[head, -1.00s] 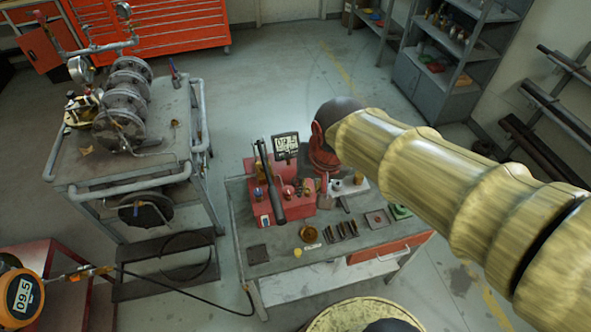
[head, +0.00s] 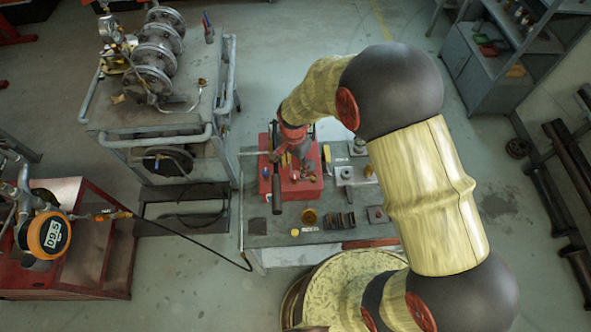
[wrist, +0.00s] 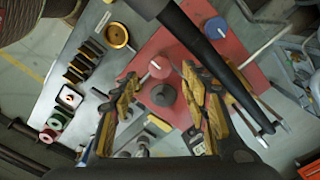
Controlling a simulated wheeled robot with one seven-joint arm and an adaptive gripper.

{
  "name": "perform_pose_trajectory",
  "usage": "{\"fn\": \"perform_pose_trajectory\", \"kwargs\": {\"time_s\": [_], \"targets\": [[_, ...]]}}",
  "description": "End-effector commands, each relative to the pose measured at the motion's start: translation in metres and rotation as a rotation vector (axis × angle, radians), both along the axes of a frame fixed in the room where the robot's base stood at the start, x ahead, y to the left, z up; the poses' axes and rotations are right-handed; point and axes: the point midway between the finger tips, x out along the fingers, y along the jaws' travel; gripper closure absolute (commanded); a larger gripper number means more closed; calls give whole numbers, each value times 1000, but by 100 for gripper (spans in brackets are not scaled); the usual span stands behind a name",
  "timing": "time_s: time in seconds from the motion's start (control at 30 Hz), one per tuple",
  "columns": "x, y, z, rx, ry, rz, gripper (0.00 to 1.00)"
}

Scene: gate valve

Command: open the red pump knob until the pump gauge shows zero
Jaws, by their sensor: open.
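The red pump (head: 313,185) stands on the grey bench, with a long black handle (head: 277,180) along its left side. In the wrist view its red body (wrist: 135,62) lies below my gripper (wrist: 160,80). I see no clear contact with the knob. A pale-tipped red part (wrist: 160,66) is close by. The pump's upright display is not visible in the head view, where my arm covers that area. An orange round gauge (head: 50,235) at the left reads about 09.5.
The black handle (wrist: 205,45) crosses close beside my fingers. The bench (head: 270,232) also holds a brass dish (head: 309,217) and several small parts. A hose runs from the orange gauge towards the bench. A cart with flanged pipework (head: 150,85) stands at left.

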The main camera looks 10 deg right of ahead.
Motion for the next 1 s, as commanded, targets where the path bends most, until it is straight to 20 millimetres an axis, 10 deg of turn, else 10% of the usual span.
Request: {"fn": "perform_pose_trajectory", "kwargs": {"time_s": [0.33, 1.0], "targets": [[0, 0, -42, 0, 0, 0, 54], [0, 0, -46, 1, -1, 1, 73]]}}
